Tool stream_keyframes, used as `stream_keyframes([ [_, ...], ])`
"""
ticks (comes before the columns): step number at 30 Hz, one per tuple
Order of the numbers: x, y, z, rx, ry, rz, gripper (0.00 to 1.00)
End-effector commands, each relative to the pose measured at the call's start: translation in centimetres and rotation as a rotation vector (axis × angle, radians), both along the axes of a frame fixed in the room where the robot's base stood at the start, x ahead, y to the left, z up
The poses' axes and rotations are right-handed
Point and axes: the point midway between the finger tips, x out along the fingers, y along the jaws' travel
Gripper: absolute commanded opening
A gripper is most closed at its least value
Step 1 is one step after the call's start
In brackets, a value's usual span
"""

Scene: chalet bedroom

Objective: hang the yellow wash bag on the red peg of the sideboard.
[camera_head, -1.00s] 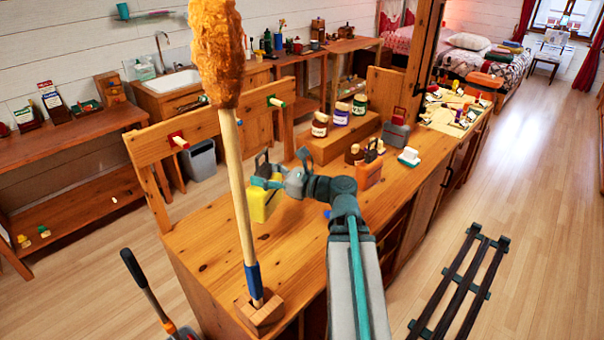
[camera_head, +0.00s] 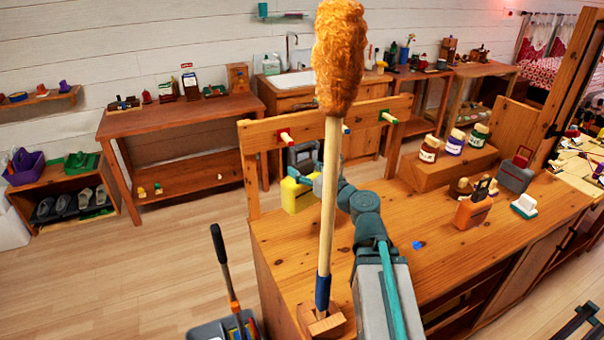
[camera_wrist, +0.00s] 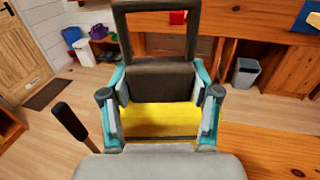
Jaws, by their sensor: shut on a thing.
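My gripper (camera_head: 314,178) is shut on the yellow wash bag (camera_head: 297,196) and holds it above the left end of the sideboard (camera_head: 285,240). In the wrist view, the yellow body (camera_wrist: 160,121) sits between my two fingers, and its dark square handle loop (camera_wrist: 121,35) stands upright beyond them. The red peg (camera_head: 286,137) sticks out of the sideboard's back rail, just above and left of the handle in the head view. In the wrist view, the red peg's plate (camera_wrist: 177,17) shows through the loop's opening. I cannot tell how far apart they are in depth.
An orange duster (camera_head: 340,60) stands upright in a wooden block in front of my arm. Jars (camera_head: 453,142) on a riser and an orange bag (camera_head: 473,209) stand to the right. The sideboard top between is mostly clear.

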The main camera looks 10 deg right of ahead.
Motion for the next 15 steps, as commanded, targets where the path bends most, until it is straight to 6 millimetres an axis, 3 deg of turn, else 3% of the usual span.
stream_keyframes([
  [15, 1.1, 0.1, 0.3, 0.001, 0.0, 0.0, 0.0],
])
